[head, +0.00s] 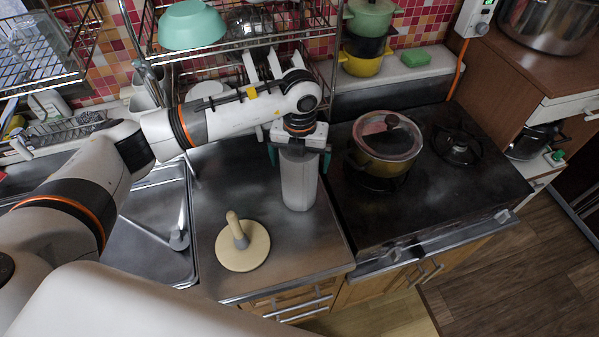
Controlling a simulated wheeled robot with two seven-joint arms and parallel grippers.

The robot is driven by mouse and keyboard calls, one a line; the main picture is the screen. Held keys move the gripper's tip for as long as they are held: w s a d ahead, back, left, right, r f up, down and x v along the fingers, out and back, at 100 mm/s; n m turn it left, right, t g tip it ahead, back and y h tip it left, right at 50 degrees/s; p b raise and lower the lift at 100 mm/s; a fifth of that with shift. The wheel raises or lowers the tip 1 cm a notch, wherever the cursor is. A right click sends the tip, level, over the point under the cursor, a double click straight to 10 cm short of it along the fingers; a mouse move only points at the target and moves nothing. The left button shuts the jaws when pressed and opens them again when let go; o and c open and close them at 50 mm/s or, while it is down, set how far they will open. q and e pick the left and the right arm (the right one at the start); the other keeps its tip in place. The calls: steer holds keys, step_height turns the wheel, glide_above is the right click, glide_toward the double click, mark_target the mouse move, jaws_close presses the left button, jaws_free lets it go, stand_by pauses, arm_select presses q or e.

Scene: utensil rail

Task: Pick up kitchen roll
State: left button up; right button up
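The kitchen roll (299,182) is a pale grey-white upright cylinder on the steel counter (215,205), close to the stove's left edge. My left gripper (299,160) points down over its top, with one teal-tipped finger on each side. The fingers look spread slightly wider than the roll, so the gripper appears open around it; contact is hard to make out. The roll's top is hidden by the gripper. My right gripper is not in view.
A lidded yellow pot (385,160) stands on the black stove (430,205) at right. The sink (150,235) is at left. A wire dish rack (300,27) hangs behind.

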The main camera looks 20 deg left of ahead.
arm_select(q)
steer(key=shift+r, duration=0.1)
steer(key=c, duration=1.3)
